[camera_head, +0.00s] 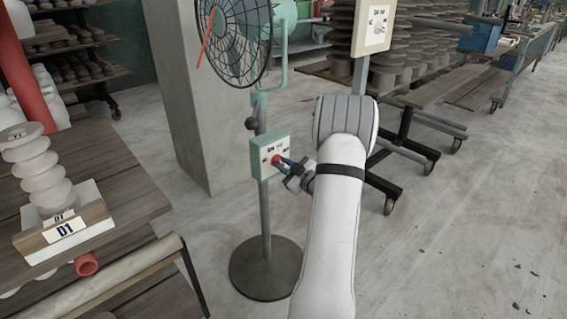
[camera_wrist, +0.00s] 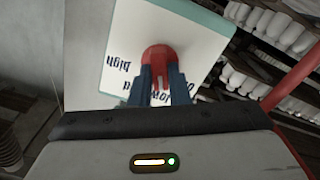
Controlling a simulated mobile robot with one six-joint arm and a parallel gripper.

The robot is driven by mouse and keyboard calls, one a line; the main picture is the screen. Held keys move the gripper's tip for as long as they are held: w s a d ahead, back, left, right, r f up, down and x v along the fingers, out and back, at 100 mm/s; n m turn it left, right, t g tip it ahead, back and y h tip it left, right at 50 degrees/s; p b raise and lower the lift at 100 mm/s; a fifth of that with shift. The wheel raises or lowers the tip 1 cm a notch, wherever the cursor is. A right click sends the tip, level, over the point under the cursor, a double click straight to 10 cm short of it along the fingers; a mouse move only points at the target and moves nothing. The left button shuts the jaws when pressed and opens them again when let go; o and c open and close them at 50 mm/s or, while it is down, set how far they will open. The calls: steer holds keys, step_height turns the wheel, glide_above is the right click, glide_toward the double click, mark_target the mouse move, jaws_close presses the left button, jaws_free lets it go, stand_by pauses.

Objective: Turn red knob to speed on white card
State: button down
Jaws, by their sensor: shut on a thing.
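The red knob (camera_wrist: 157,60) sits on the white face of a control box (camera_head: 270,156) with a teal edge, fixed to the pole of a standing fan (camera_head: 235,35). My gripper (camera_head: 281,162) is shut on the knob, and its blue fingers (camera_wrist: 160,85) lie on both sides of it in the wrist view. Around the knob the face (camera_wrist: 190,30) carries printed words; "high" and "low" show upside down, and others are partly hidden by the fingers. A white card (camera_head: 377,28) in a pale frame hangs on a post at the upper right; its print is too small to read.
The fan's round dark base (camera_head: 266,268) stands on the floor below the box. A concrete pillar (camera_head: 195,100) is behind it. A wooden table (camera_head: 130,195) with stacked clay pieces is at left. A wheeled rack (camera_head: 420,110) stands at right. The floor at lower right is open.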

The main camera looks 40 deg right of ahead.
steer(key=shift+f+m, duration=0.1)
steer(key=shift+m, duration=0.3)
steer(key=c, duration=1.4)
jaws_free()
steer(key=s, duration=0.2)
steer(key=s+p, duration=0.1)
steer(key=s, duration=0.5)
steer(key=shift+d+p, duration=0.3)
